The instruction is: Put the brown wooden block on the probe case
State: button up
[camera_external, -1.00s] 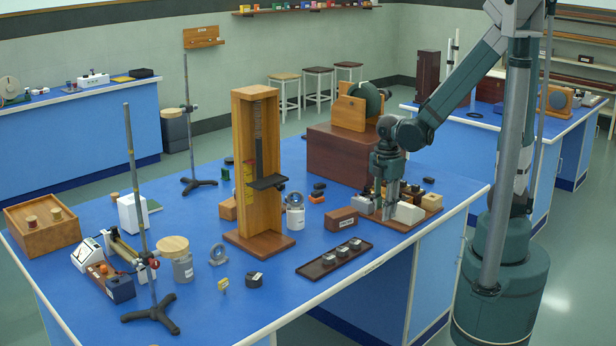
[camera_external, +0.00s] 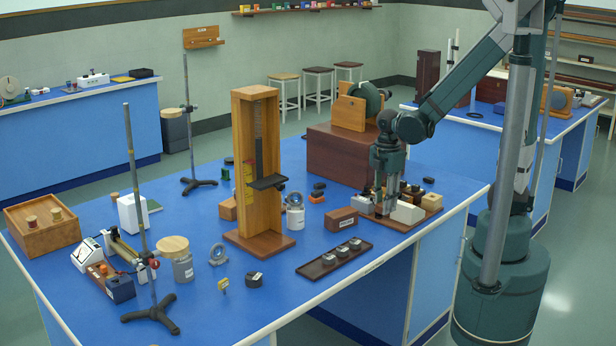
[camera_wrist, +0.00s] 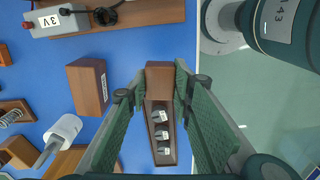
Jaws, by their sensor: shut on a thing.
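My gripper (camera_external: 389,208) is at the right part of the blue bench, near the board with small apparatus. In the wrist view its green fingers (camera_wrist: 160,84) are shut on the brown wooden block (camera_wrist: 160,76), which shows between the tips. In the external view the block is hard to make out. A brown box with a white label, apparently the probe case (camera_external: 341,219), lies on the bench left of my gripper. It also shows in the wrist view (camera_wrist: 85,86), left of the fingers and apart from them. Its upper face looks clear.
A dark tray (camera_external: 312,270) with three small weights lies in front of the labelled box. A wooden board (camera_external: 432,204) with a grey 3V box (camera_wrist: 62,22) is beside my gripper.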

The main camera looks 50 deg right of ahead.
jog(key=shift+w+a+r+p, duration=0.15)
jog(key=shift+w+r+p, duration=0.35)
jog(key=shift+w, duration=0.2)
jog(key=w+a+r+p, duration=0.2)
jog(key=w+p, duration=0.2)
jog(key=w, duration=0.3)
jog(key=w+a+r+n+p, duration=0.1)
jog(key=w+r+p, duration=0.2)
jog(key=w, duration=0.4)
jog(key=shift+w+a+r+p, duration=0.15)
jog(key=shift+w+a+p, duration=0.2)
jog(key=shift+p, duration=0.4)
send_over(342, 212)
jog(key=shift+f, duration=2.95)
jog(key=shift+f, duration=0.1)
jog(key=shift+f+b, duration=0.35)
jog(key=shift+f, duration=1.6)
